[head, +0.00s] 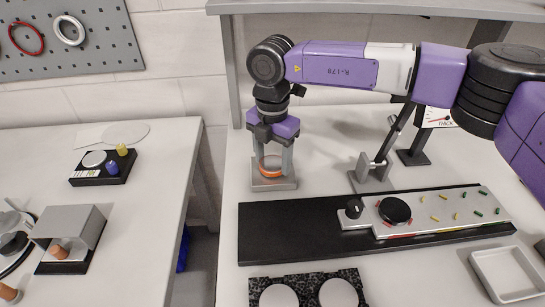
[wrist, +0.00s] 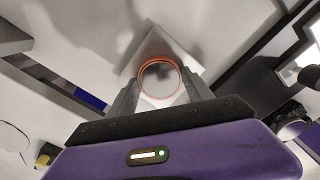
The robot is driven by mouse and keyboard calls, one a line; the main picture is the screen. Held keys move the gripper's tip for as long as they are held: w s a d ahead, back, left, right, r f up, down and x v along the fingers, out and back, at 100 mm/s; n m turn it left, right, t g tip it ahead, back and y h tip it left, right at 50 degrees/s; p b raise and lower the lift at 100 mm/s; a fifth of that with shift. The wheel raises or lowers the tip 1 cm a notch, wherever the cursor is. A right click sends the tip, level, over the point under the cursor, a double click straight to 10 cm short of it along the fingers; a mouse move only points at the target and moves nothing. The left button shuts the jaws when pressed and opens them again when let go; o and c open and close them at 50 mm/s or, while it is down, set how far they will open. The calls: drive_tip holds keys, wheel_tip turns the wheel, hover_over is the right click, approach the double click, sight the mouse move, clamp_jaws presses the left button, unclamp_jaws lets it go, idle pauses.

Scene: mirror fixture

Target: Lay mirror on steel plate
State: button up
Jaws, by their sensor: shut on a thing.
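My gripper (head: 273,167) points down near the left side of the bench, its two fingers shut on the mirror. The mirror (wrist: 160,80) is a round disc with an orange rim and a grey reflective face between the fingers in the wrist view. In the head view only part of its orange rim (head: 270,172) shows. The steel plate (head: 273,186), a pale grey square, lies directly below, and its corner (wrist: 153,40) shows beyond the mirror in the wrist view. I cannot tell whether the mirror touches the plate.
A black base (head: 290,235) with a knob panel lies in front. A grey stand (head: 372,172) is right of the plate. A speckled block (head: 308,280) with round discs and a white tray (head: 505,273) are nearer. A gap separates the left table (head: 150,220).

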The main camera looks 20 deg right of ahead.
drive_tip(key=shift+f, duration=0.15)
idle(0.5)
drive_tip(key=o, duration=1.6)
drive_tip(key=shift+r+p, duration=0.95)
drive_tip(key=shift+r, duration=0.55)
drive_tip(key=shift+o, duration=0.3)
